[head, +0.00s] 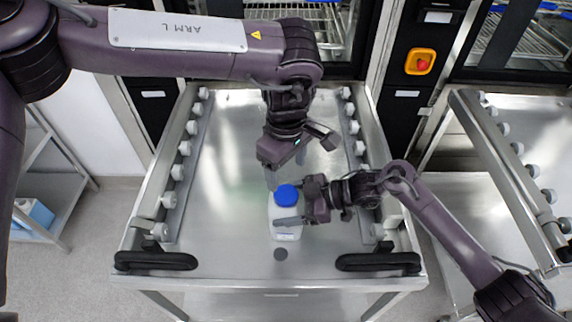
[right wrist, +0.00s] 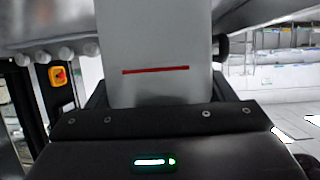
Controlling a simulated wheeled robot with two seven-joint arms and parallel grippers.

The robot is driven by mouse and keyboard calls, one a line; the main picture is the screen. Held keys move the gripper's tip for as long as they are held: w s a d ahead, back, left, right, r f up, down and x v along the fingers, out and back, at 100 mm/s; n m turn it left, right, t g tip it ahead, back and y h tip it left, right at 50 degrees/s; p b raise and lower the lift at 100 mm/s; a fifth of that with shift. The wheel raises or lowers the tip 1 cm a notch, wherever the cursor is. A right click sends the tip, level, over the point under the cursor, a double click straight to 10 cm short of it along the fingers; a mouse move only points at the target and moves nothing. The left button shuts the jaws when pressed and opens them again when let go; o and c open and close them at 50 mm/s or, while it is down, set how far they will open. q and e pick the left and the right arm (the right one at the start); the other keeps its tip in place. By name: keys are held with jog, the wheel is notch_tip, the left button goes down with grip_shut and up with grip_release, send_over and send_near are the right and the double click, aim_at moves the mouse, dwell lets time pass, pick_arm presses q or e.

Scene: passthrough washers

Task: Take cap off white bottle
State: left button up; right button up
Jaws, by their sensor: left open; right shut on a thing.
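The white bottle (head: 284,228) stands upright on the steel cart top, with its blue cap (head: 286,195) on. My right gripper (head: 293,208) comes in from the right and is shut on the bottle's body. In the right wrist view the bottle's pale wall (right wrist: 155,45), with a red line, fills the space between the fingers. My left gripper (head: 286,168) is open, fingers pointing down, just behind the cap in the head view. It appears apart from the cap, though its exact height is hard to tell.
The steel cart (head: 220,220) has rows of white rollers along both side rails and black handles (head: 155,261) in front. Washer machines stand behind, with an orange-and-red emergency button (head: 420,62). A second cart (head: 500,150) is at right. The cart top left of the bottle is clear.

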aim_at(286, 194)
pick_arm(q)
jog(key=shift+m, duration=0.3)
jog(key=shift+f, duration=0.25)
notch_tip(286, 194, down, 7)
jog(key=shift+f, duration=0.2)
jog(key=shift+c, duration=0.4)
